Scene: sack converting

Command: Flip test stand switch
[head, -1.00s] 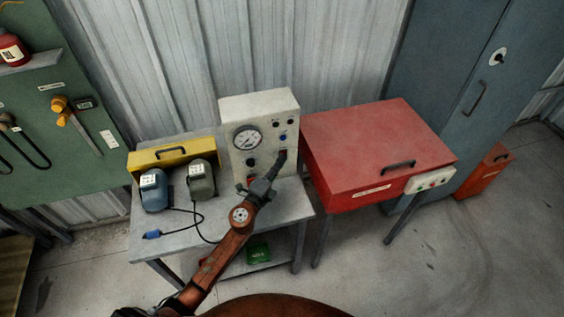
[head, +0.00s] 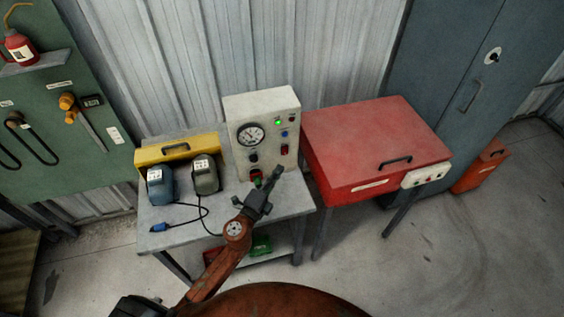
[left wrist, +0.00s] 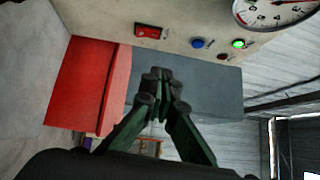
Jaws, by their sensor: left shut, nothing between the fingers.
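The test stand (head: 262,103) is a cream box with a round dial gauge (head: 251,135), standing at the back of the grey bench. Its front has a red switch (head: 284,150), a blue button (head: 284,134) and a lit green lamp (head: 278,123). In the left wrist view the switch (left wrist: 150,31), blue button (left wrist: 198,43) and green lamp (left wrist: 239,44) line the panel at the top. My left gripper (head: 277,172) is shut and empty, in front of and below the switch, apart from it. Its closed fingertips (left wrist: 160,76) show in the wrist view. My right gripper is not in view.
A blue unit (head: 160,186), a grey unit (head: 206,175), a yellow case (head: 176,149) and a dark cable share the bench (head: 180,240). A red box (head: 375,145) on legs stands close on the right. A green tool board (head: 60,130) is at left.

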